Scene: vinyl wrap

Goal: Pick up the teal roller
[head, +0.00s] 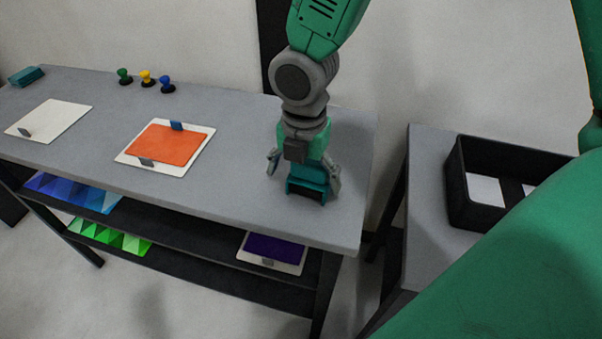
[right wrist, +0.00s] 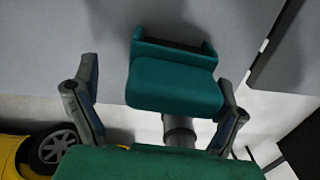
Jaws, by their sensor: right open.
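The teal roller (head: 308,182) sits at the right end of the grey table, below my right gripper (head: 304,174). It looks like a blocky teal body with a dark recess on its near side. In the right wrist view the teal roller (right wrist: 175,88) lies between the two spread fingers of my right gripper (right wrist: 158,100). The gripper is open, with a finger on each side of the roller. Whether a finger touches it I cannot tell. My left gripper is not in view.
A white board with an orange sheet (head: 168,143), a blank white board (head: 50,119) and a teal block (head: 26,76) lie on the table (head: 225,180). Small coloured knobs (head: 146,77) stand at its back. Lower shelves hold coloured sheets. A black bin (head: 457,185) stands on the right-hand table.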

